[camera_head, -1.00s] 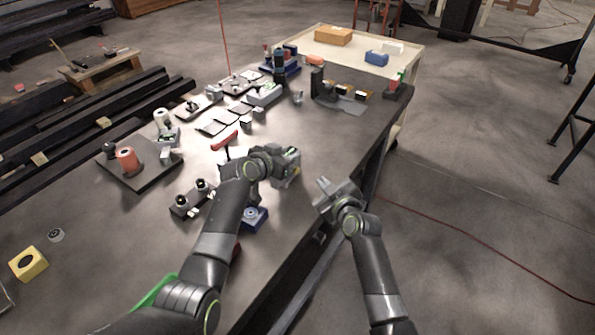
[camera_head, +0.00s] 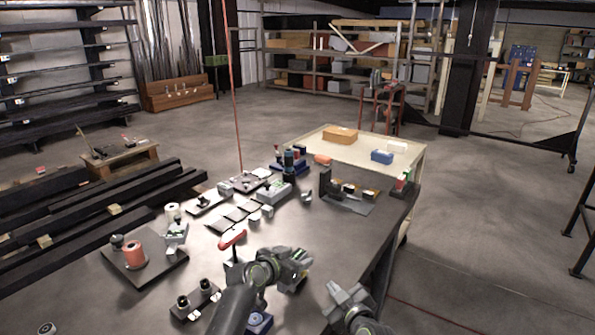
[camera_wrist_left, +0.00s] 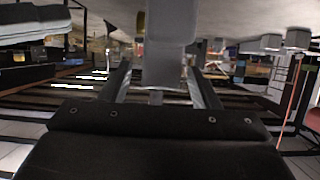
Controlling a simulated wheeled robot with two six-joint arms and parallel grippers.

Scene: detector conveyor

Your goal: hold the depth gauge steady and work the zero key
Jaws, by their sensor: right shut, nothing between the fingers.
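The depth gauge (camera_head: 299,256) appears as a small grey body with a greenish patch at the end of my left arm, above the table. My left gripper (camera_head: 287,266) is around it. In the left wrist view a grey block (camera_wrist_left: 168,62) stands between the two fingers of my left gripper (camera_wrist_left: 160,82), and the fingers look closed on its sides. The zero key cannot be made out. My right gripper (camera_head: 347,292) is shut and empty, to the right of and lower than the gauge, apart from it, by the table's right edge.
The dark table (camera_head: 325,240) carries a red-handled tool (camera_head: 232,238), a board with an orange spool (camera_head: 134,256), a black two-knob block (camera_head: 195,302) and a blue part (camera_head: 259,322). A cream table (camera_head: 335,142) stands behind. Open floor lies to the right.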

